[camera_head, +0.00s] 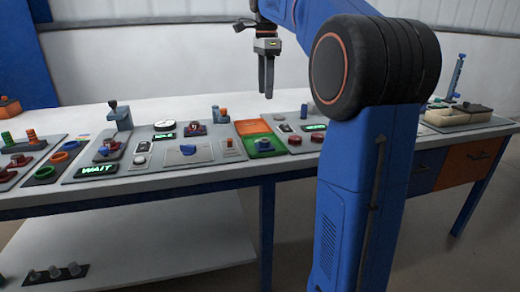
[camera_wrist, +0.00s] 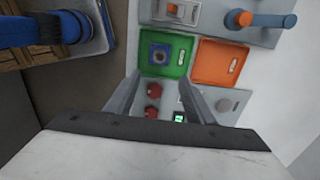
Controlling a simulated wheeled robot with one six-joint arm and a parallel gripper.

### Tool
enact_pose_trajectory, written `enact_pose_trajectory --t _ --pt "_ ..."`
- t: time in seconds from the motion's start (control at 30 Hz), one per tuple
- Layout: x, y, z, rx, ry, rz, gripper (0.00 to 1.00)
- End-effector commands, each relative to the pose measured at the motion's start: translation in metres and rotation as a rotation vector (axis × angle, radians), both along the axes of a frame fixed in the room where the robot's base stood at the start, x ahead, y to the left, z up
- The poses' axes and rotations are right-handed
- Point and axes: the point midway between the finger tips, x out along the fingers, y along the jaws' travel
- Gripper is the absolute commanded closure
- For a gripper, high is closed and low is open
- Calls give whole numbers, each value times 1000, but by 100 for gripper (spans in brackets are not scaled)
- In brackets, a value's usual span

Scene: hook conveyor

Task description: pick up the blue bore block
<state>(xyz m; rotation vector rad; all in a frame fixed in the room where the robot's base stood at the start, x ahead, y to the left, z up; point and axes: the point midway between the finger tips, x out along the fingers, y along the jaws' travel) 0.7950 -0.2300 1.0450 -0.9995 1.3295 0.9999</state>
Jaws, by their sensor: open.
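The blue bore block (camera_head: 265,144) sits in the green tray (camera_head: 251,151) on the long table. In the wrist view the blue bore block (camera_wrist: 160,54) shows a dark round bore on top, inside the green tray (camera_wrist: 150,71). My gripper (camera_head: 266,95) hangs fingers-down above the table, over and behind the tray area, and is empty. In the wrist view my gripper (camera_wrist: 160,88) has its two fingers spread apart, with the block beyond the gap between the tips. Nothing hides the block in the wrist view.
An orange tray (camera_head: 254,126) adjoins the green tray. Panels with knobs, buttons and lit displays (camera_head: 90,170) flank it on both sides. An orange peg (camera_wrist: 244,18) and a blue peg (camera_wrist: 272,20) rise near the orange tray.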

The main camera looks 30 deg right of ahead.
Motion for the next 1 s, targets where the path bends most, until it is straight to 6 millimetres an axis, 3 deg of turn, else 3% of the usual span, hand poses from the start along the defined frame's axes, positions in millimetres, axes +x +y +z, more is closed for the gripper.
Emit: enact_pose_trajectory --t 0.6,1.0 --pt "-1 0 -100 0 1 1 51" --pt "-1 1 -132 0 1 1 51"
